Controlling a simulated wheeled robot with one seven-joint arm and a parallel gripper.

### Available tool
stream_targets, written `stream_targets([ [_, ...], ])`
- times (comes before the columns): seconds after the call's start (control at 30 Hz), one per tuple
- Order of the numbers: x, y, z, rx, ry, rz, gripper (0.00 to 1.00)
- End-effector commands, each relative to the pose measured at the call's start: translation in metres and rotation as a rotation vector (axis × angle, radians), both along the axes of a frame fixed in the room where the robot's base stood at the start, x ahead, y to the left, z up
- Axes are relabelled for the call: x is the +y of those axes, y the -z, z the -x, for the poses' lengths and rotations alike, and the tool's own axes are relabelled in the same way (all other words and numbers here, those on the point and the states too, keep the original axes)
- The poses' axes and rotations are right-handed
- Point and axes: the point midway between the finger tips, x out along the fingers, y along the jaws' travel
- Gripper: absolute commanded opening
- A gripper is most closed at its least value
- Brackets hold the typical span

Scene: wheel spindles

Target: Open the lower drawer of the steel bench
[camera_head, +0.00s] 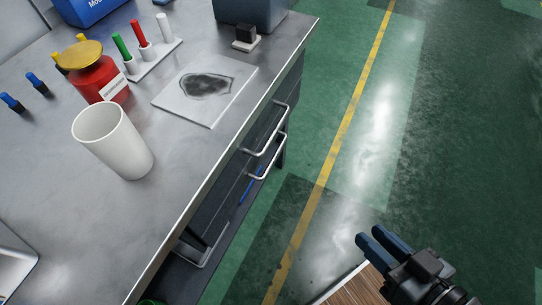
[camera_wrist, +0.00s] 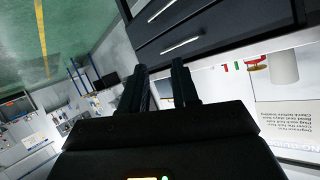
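The steel bench (camera_head: 190,150) fills the left of the head view, with dark drawers on its right side. The upper handle (camera_head: 270,131) and the lower drawer's handle (camera_head: 271,160) are pale bars. In the wrist view the bench appears inverted: the upper handle (camera_wrist: 181,44) is nearer the fingers and the lower drawer's handle (camera_wrist: 161,11) is at the top edge. Both drawers look shut. My gripper (camera_head: 370,241) is open and empty, over the floor to the right of the bench, apart from both handles. Its fingers also show in the wrist view (camera_wrist: 161,75).
The bench top holds a white cup (camera_head: 112,140), a red jar (camera_head: 98,80), a marker rack (camera_head: 146,58) and a stained white plate (camera_head: 207,87). A wooden surface (camera_head: 352,290) is beside my gripper. The green floor (camera_head: 420,130) right of the drawers is clear.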

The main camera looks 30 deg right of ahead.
Motion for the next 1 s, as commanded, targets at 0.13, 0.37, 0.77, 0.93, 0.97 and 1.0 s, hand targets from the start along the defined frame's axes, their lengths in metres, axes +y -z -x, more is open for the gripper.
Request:
stream_targets([
  [0.13, -0.007, 0.082, -0.034, 0.097, 0.1, -0.221, 0.3],
  [0.37, -0.008, 0.162, -0.099, 0.186, 0.154, -0.596, 0.3],
  [0.77, -0.035, 0.169, -0.229, 0.124, -0.017, -1.167, 0.3],
  [0.93, -0.046, 0.154, -0.249, 0.088, -0.083, -1.258, 0.3],
  [0.97, -0.047, 0.152, -0.251, 0.084, -0.089, -1.265, 0.3],
  [1.0, -0.047, 0.151, -0.253, 0.082, -0.095, -1.27, 0.3],
])
